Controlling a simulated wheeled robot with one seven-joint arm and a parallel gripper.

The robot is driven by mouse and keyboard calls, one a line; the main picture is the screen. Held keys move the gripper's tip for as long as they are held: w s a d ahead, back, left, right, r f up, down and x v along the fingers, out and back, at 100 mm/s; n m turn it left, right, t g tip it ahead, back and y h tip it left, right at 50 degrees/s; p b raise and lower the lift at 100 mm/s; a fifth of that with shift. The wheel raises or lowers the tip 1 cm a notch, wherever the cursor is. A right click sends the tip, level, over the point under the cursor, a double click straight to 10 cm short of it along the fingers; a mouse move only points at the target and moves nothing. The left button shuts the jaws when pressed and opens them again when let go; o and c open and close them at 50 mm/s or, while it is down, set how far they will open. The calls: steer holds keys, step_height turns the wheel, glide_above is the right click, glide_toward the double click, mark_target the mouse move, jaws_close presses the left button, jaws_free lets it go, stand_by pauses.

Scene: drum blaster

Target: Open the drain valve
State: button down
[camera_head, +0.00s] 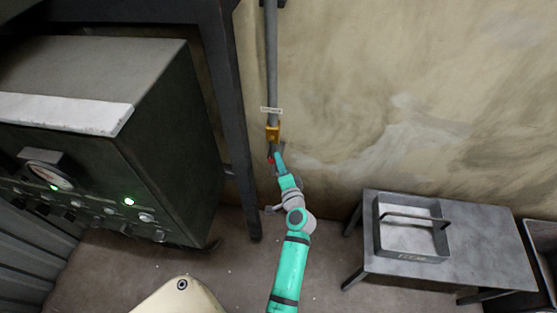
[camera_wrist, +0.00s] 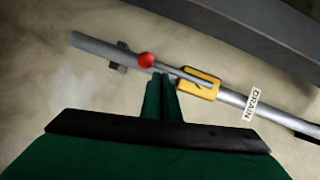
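The drain valve has a yellow body (camera_head: 272,133) on a vertical grey pipe against the wall. In the wrist view, the yellow body (camera_wrist: 197,85) holds a thin grey lever (camera_wrist: 180,73) lying nearly along the pipe. The lever ends in a red ball knob (camera_wrist: 146,60); the knob also shows in the head view (camera_head: 270,160), below the body. My gripper (camera_wrist: 162,76) has its fingers close together, with the tips at the lever between knob and body. Whether they touch or hold the lever I cannot tell. In the head view my gripper (camera_head: 278,156) is just beside the knob.
A white DRAIN label (camera_wrist: 251,104) is on the pipe (camera_head: 271,60), above the valve in the head view. A dark cabinet (camera_head: 150,130) with a gauge and a metal frame leg (camera_head: 232,110) stand left. A low metal table (camera_head: 470,235) with a tray (camera_head: 412,258) stands right. The wall between is clear.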

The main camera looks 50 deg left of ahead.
steer(key=s+d, duration=0.2)
steer(key=d, duration=0.9)
steer(key=shift+d, duration=0.3)
steer(key=shift+w, duration=0.1)
